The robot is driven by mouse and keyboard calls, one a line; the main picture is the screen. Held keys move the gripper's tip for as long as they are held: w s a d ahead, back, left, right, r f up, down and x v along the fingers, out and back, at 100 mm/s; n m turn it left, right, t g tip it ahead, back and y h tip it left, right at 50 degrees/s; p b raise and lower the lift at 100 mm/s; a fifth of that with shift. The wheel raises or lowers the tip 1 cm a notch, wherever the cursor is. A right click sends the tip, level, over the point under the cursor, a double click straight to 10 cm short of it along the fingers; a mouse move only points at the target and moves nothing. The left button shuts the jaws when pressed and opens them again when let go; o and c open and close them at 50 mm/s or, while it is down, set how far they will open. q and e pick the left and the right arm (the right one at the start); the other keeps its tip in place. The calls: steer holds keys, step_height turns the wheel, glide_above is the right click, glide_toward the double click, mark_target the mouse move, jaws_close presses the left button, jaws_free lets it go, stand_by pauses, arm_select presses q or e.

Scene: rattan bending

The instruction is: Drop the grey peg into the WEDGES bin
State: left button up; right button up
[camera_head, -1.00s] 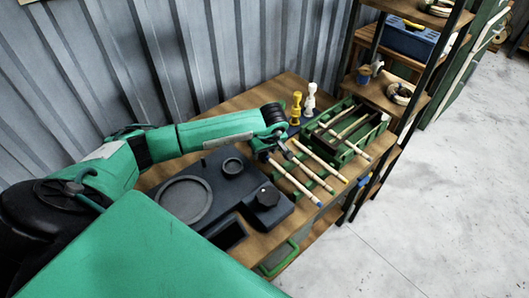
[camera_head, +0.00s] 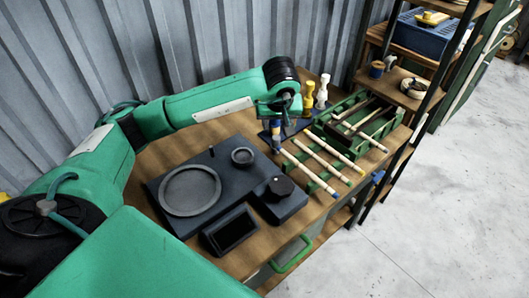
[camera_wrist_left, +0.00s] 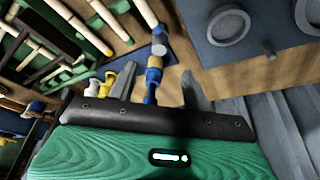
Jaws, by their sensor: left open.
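My left gripper (camera_head: 279,119) is open, pointing down beside the yellow peg (camera_head: 308,98) and white peg (camera_head: 321,92). In the left wrist view, a blue peg with a yellow band (camera_wrist_left: 153,75) shows between its spread fingers, not clearly touched. A grey cylindrical end (camera_wrist_left: 158,42) lies just beyond it; I cannot tell whether it belongs to that peg or to a stick. A small dark grey upright pin (camera_head: 211,150) stands on the dark bending board (camera_head: 158,195). No WEDGES label is readable; a small black open tray (camera_head: 231,230) sits at the board's front. My right gripper is out of view.
Several pale sticks (camera_head: 320,160) lie across the green rack (camera_head: 352,146). A dark knob (camera_head: 279,187) rises from the board. Shelves with a blue crate (camera_head: 424,40) stand at the right. The corrugated wall (camera_head: 215,45) is close behind the bench.

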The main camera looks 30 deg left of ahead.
mark_target(276, 138)
arm_select(q)
steer(key=shift+m, duration=0.6)
steer(key=x, duration=0.8)
steer(key=shift+p, duration=0.35)
steer(key=shift+w+f, duration=0.2)
steer(key=shift+f, duration=0.3)
steer(key=p+x, duration=0.1)
steer(key=x, duration=0.2)
steer(key=shift+w+f, duration=0.15)
steer(key=shift+f, duration=0.05)
steer(key=shift+w+a+f, duration=0.15)
steer(key=shift+f, duration=0.3)
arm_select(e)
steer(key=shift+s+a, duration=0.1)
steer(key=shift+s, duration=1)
arm_select(q)
steer(key=c, duration=1)
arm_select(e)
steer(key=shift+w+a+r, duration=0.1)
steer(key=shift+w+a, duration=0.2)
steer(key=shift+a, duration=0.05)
arm_select(q)
steer(key=shift+o, duration=0.2)
steer(key=shift+r, duration=0.1)
